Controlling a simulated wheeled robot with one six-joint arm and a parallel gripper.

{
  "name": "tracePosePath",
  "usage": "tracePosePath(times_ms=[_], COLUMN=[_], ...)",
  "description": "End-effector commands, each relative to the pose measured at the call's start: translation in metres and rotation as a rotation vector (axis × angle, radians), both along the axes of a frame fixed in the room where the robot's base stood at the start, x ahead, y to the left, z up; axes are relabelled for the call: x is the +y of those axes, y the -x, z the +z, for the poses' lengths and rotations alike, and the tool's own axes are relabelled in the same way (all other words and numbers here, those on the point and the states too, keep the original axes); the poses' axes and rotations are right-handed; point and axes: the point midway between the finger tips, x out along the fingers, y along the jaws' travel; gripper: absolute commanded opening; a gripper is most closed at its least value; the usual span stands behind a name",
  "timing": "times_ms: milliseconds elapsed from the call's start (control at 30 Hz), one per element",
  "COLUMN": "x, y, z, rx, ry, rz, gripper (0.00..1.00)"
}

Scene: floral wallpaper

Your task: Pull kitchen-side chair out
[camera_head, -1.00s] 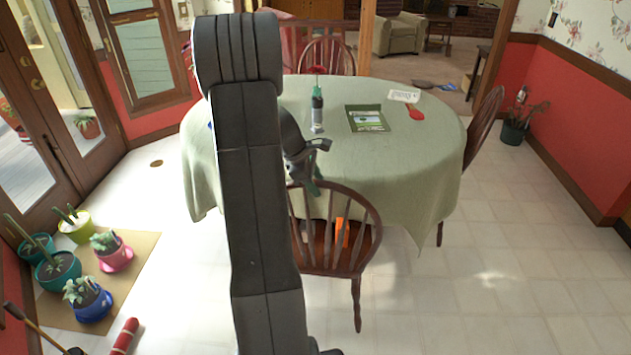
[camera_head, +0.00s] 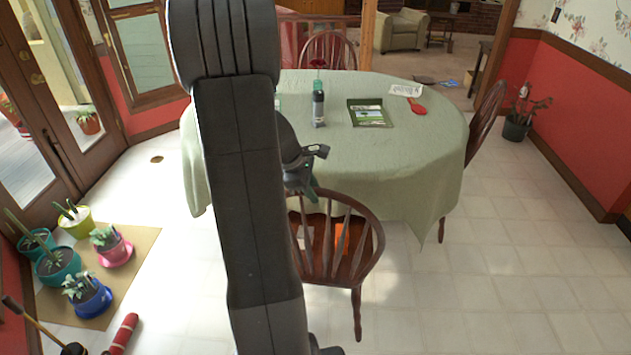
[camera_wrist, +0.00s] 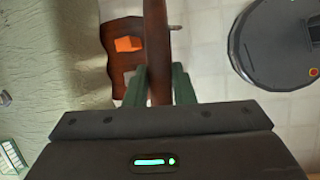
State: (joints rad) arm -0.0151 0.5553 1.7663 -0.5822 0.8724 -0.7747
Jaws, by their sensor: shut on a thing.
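The kitchen-side chair (camera_head: 366,258) is brown wood with a spindle back, at the near side of the table (camera_head: 425,170). My gripper (camera_head: 312,188) is at the top of its curved back, partly hidden by my arm. In the wrist view my gripper's green fingers (camera_wrist: 159,88) lie on both sides of the brown back rail (camera_wrist: 158,40), shut on it. The chair's seat (camera_wrist: 122,77) shows below, with an orange item (camera_wrist: 129,44) on it. My arm hides the chair's left part in the head view.
A green cloth covers the table, which bears a dark bottle (camera_head: 318,108), a green book (camera_head: 369,113) and a red spoon (camera_head: 417,106). Another chair (camera_head: 485,125) stands at the right. Potted plants (camera_head: 88,296) stand at lower left. Floor at the right and front is clear.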

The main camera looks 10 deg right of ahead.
Motion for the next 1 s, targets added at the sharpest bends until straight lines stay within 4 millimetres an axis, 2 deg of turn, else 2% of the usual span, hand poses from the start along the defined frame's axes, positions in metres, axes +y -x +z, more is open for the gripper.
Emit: tracePosePath(times_ms=[33,200,400,600,967,1000], x=[0.004,0.015,0.024,0.028,0.028,0.028], y=[0.014,0.045,0.070,0.080,0.081,0.081], z=[-0.004,-0.003,-0.002,-0.001,-0.001,-0.001], rx=[0.007,0.007,0.007,0.007,0.007,0.007], ry=[0.000,0.001,0.001,0.001,0.001,0.001], rz=[0.000,0.000,-0.001,-0.003,-0.003,-0.003], gripper=[0.00,0.00,0.00,0.00,0.00,0.28])
